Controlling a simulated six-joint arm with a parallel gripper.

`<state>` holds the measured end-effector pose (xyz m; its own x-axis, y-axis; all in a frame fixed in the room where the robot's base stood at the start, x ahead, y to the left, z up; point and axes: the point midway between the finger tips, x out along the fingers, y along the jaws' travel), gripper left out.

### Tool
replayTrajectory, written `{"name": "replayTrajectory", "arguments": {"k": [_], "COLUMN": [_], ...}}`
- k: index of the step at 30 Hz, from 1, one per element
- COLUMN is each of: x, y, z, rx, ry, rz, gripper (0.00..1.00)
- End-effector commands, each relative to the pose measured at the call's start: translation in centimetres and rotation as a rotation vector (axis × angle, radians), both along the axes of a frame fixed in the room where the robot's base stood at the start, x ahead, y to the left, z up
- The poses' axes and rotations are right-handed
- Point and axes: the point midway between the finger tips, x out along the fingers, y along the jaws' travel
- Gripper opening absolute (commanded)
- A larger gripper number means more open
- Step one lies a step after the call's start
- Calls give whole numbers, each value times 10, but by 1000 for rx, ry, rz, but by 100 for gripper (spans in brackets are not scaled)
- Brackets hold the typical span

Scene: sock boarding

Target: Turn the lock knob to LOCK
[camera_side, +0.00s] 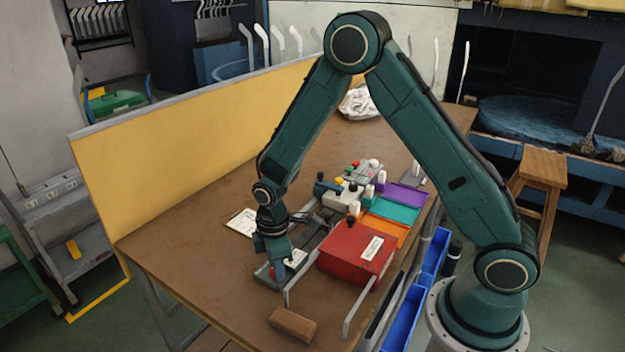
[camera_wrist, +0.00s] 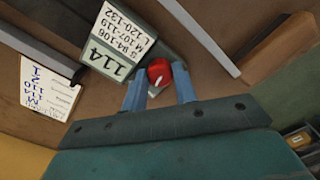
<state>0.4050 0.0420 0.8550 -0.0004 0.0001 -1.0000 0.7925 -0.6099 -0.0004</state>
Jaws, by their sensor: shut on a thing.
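The lock knob (camera_wrist: 159,72) is a small round red knob with a pale pointer mark, seen in the wrist view between my fingertips. My gripper (camera_wrist: 160,88) is shut on it, with one blue finger on each side. In the side view my gripper (camera_side: 277,267) reaches down to the grey fixture at the table's near left part, and the knob is mostly hidden there. Beside the knob in the wrist view is a placard (camera_wrist: 117,42) reading 114 and size ranges. I cannot read a LOCK mark in either view.
A red box (camera_side: 350,252) stands just right of the gripper. A brown block (camera_side: 293,324) lies at the near edge. Purple, teal and orange trays (camera_side: 388,232) line the right side. A yellow panel (camera_side: 190,140) borders the left. A paper card (camera_wrist: 47,87) lies on the table.

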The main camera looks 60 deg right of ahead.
Motion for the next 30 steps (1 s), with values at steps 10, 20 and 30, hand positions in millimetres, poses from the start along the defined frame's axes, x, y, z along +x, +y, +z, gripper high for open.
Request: {"name": "replayTrajectory", "arguments": {"k": [10,20,30], "x": [0,0,1], "y": [0,0,-1], "z": [1,1,0], "rx": [-1,0,-3], "ry": [-1,-1,-4], "rz": [-113,-118,-121], "gripper": [6,6,50]}}
